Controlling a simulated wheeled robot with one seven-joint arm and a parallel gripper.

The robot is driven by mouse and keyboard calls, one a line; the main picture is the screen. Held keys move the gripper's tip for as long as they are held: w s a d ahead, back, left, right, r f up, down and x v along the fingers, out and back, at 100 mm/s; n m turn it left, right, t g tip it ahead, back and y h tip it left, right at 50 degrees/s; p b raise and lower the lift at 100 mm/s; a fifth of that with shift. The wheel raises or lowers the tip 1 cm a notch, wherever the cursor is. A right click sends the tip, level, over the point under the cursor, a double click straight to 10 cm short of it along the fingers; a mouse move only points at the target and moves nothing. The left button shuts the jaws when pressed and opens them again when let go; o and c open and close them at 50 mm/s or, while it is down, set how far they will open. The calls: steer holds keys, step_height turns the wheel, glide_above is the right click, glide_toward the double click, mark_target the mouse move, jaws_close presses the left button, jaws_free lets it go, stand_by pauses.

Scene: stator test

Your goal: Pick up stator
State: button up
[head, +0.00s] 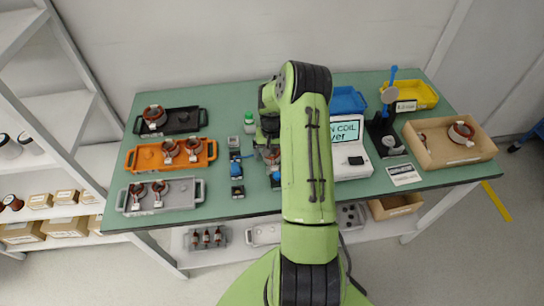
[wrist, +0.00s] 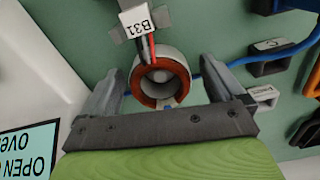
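In the wrist view a stator (wrist: 178,62), a grey ring with a red-brown winding, lies on the green table (wrist: 90,40). Its red and black wires lead to a white tag (wrist: 144,19) marked B31. My gripper (wrist: 160,80) is open, with one finger on each side of the stator and small gaps visible. In the head view my gripper (head: 268,122) is low over the table's middle. The same stator (head: 271,156) shows just beneath it, partly hidden by my gripper and arm.
More stators sit in the black tray (head: 183,128), orange tray (head: 150,165), grey tray (head: 183,203) and wooden tray (head: 425,153). A white instrument (head: 355,172) stands right of my arm. A blue cable (wrist: 240,63) runs close to my right finger.

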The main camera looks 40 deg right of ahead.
steer(key=c, duration=1.4)
